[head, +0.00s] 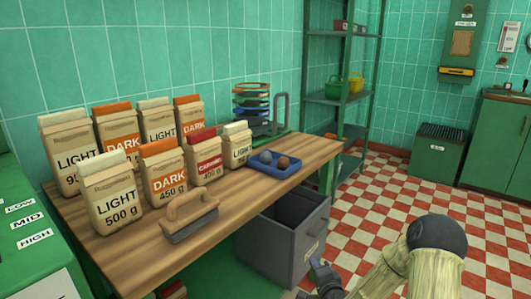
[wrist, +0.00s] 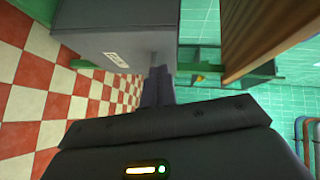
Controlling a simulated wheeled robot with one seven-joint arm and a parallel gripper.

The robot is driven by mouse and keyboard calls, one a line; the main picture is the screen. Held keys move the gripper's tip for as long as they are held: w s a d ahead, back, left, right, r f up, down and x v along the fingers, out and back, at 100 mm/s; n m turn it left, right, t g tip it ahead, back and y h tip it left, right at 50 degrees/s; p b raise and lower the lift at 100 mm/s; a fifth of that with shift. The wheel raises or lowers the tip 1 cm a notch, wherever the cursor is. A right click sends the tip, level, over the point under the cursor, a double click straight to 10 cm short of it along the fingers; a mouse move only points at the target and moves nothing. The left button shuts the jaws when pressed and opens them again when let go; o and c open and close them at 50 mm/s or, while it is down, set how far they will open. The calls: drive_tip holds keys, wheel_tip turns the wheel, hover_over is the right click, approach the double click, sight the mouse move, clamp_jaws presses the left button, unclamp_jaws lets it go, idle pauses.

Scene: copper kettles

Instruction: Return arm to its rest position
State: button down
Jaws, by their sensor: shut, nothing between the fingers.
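My gripper (head: 322,278) is at the bottom of the head view, low in front of the open grey drawer and apart from the worktop. My pale arm bends down to it from the right. In the wrist view the fingers of my gripper (wrist: 158,85) lie together with nothing between them. The grey drawer (head: 285,245) is pulled out under the wooden worktop (head: 130,255). It also shows in the wrist view (wrist: 110,40), close to the fingers, with its white label visible.
Several paper bags (head: 165,170) marked LIGHT, DARK and CARAMEL stand on the worktop. A wood-handled block (head: 189,220), a blue tray (head: 263,170) with dark balls and stacked coloured rings (head: 252,105) are there too. A shelf rack (head: 342,60) stands behind. The red-and-white floor (head: 385,195) is clear.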

drive_tip(key=s+a+r+n+g+h+p, duration=0.15)
drive_tip(key=s+r+n+g, duration=0.3)
drive_tip(key=s, duration=0.45)
drive_tip(key=s+r+n+g+p, duration=0.2)
drive_tip(key=s+r+n+g, duration=0.25)
drive_tip(key=s, duration=0.45)
drive_tip(key=s+a+r+n+g+h+p, duration=0.1)
drive_tip(key=s+r+n+g, duration=0.35)
drive_tip(key=s, duration=0.45)
drive_tip(key=w+p+v, duration=0.2)
drive_tip(key=p+v, duration=1)
drive_tip(key=w+r+p+v, duration=0.1)
drive_tip(key=w+p+v, duration=0.2)
drive_tip(key=p+v, duration=0.9)
drive_tip(key=w+p+v, duration=0.3)
drive_tip(key=p+v, duration=0.9)
drive_tip(key=p, duration=0.2)
drive_tip(key=shift+r, duration=0.7)
drive_tip(key=shift+s+n, duration=0.1)
drive_tip(key=shift+n, duration=0.15)
drive_tip(key=shift+a, duration=0.1)
